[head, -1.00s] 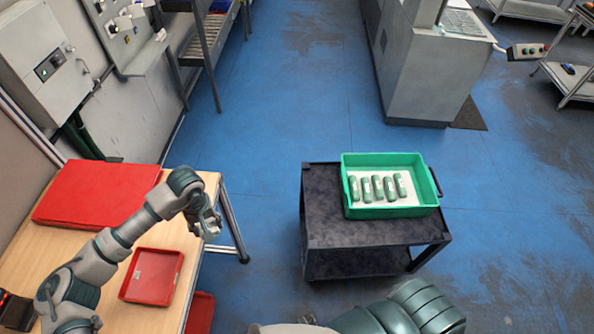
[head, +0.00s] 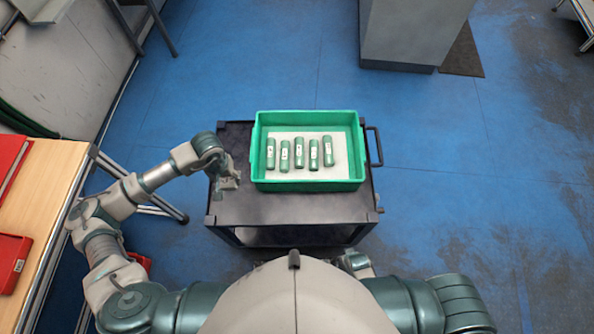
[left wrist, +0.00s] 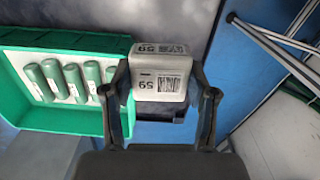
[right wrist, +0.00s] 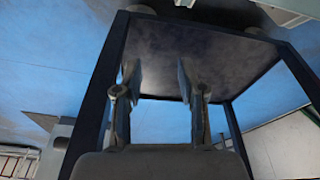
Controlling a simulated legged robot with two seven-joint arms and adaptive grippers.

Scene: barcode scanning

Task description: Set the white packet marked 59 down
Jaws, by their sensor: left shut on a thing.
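The white packet marked 59 (left wrist: 160,84) shows a barcode and its number upside down in the left wrist view. My left gripper (head: 227,177) is shut on it, one finger on each side. In the head view the gripper is over the left part of the black cart top (head: 310,209), just left of the green tray (head: 308,186). I cannot tell whether the packet touches the cart. My right gripper (right wrist: 158,78) is open and empty, low beside the cart, with its fingers apart.
The tray holds several green cylinders (head: 300,146) on a white liner. The cart top's front strip is clear. A wooden table (head: 50,190) with red trays (head: 12,262) stands at the left. Blue floor lies around the cart.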

